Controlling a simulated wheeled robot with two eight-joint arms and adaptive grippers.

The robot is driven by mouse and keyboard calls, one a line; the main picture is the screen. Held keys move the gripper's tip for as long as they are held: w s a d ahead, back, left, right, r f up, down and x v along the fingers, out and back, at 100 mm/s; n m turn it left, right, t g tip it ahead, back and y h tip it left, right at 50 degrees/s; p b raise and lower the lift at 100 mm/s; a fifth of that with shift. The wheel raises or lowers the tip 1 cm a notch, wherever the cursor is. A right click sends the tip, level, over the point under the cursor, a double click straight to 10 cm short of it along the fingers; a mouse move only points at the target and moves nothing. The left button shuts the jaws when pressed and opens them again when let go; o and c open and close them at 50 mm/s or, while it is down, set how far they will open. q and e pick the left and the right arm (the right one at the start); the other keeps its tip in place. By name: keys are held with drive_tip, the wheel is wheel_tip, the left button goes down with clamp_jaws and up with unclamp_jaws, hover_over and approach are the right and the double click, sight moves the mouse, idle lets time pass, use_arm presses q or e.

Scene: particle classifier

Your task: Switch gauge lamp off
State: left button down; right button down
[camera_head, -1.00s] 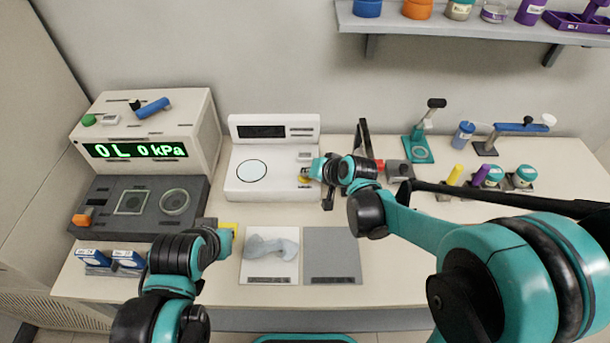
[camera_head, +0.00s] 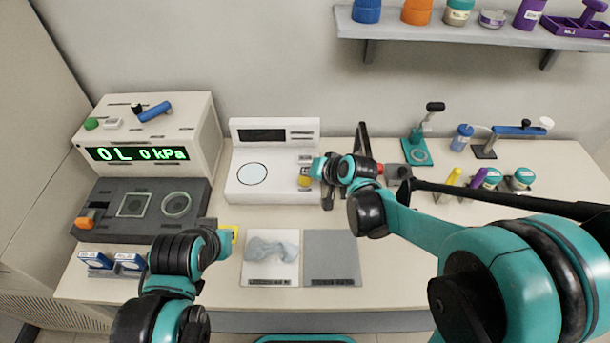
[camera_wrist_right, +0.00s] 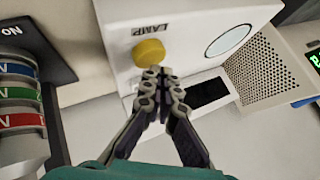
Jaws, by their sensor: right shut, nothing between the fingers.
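The white gauge unit (camera_head: 275,190) stands at the back middle of the table, with a round pale window (camera_head: 252,173) and a dark display (camera_head: 262,135). A yellow round button (camera_head: 305,182) on its right side also shows in the wrist view (camera_wrist_right: 148,52), below the word LAMP. My right gripper (camera_wrist_right: 160,72) is shut and empty, its tips right at the button's edge. I cannot tell whether they touch it. My left gripper (camera_head: 222,235) hangs at the table's front left; its fingers are not clear.
A display box (camera_head: 200,115) reading "OL 0 kPa" and a dark panel (camera_head: 110,228) stand on the left. A pale tray with a grey blob and a grey mat (camera_head: 332,258) lie in front. A stand (camera_head: 417,150), jars and a shelf (camera_head: 450,28) are right.

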sight(307, 180)
drive_tip(key=shift+r, duration=0.3)
wheel_tip(307, 180, up, 5)
drive_tip(key=p, duration=0.4)
drive_tip(key=shift+r, duration=0.1)
idle(0.8)
drive_tip(key=s+d+r+n+h, duration=0.1)
drive_tip(key=s+d+h, duration=0.1)
drive_tip(key=s+d, duration=0.6)
drive_tip(key=s+d+r+h, duration=0.2)
drive_tip(key=s+d, duration=0.7)
drive_tip(key=s, duration=0.5)
drive_tip(key=shift+d+n+h, duration=0.2)
drive_tip(key=shift+n+h, duration=0.2)
drive_tip(key=shift+h, duration=0.3)
